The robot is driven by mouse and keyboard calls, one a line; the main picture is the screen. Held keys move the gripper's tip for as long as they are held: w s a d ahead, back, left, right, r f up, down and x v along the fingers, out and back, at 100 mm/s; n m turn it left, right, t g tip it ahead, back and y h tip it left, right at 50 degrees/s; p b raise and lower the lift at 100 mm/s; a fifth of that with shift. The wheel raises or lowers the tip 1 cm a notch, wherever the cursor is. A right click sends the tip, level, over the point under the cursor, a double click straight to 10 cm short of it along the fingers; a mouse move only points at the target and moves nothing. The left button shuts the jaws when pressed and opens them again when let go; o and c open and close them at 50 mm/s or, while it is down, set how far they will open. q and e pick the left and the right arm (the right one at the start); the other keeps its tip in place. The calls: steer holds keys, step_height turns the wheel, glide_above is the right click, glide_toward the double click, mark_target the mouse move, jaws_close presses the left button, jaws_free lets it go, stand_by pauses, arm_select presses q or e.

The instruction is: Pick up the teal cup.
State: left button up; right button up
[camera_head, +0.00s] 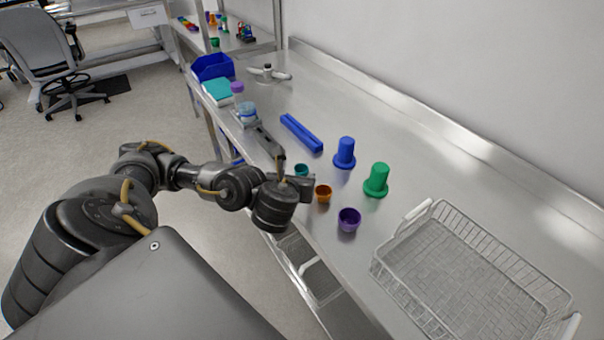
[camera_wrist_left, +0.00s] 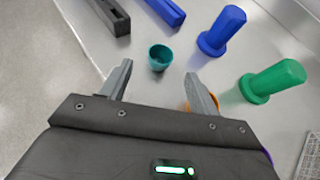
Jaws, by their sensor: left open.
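The teal cup (camera_head: 301,170) stands on the steel table near its left edge, partly hidden behind my left gripper in the head view. In the left wrist view the teal cup (camera_wrist_left: 160,57) stands just beyond the gap between my fingertips, apart from both fingers. My left gripper (camera_wrist_left: 162,80) is open and empty; it also shows in the head view (camera_head: 292,172). My right gripper is in neither view.
An orange cup (camera_head: 323,193) and a purple cup (camera_head: 349,219) stand close by. A blue peg (camera_head: 344,153), a green peg (camera_head: 377,180) and a blue channel (camera_head: 301,133) are farther right and back. A wire basket (camera_head: 470,275) fills the near right.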

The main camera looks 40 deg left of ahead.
mark_target(302, 167)
arm_select(q)
steer(key=shift+w+a+f, duration=0.2)
steer(key=shift+w+f, duration=0.05)
steer(key=shift+w, duration=0.05)
steer(key=shift+w+a, duration=0.15)
steer(key=shift+w, duration=0.05)
steer(key=x, duration=0.4)
steer(key=shift+w+a+f+b, duration=0.1)
steer(key=shift+w+a+b, duration=0.05)
steer(key=shift+w+b, duration=0.2)
steer(key=c, duration=1.1)
steer(key=shift+o, duration=0.2)
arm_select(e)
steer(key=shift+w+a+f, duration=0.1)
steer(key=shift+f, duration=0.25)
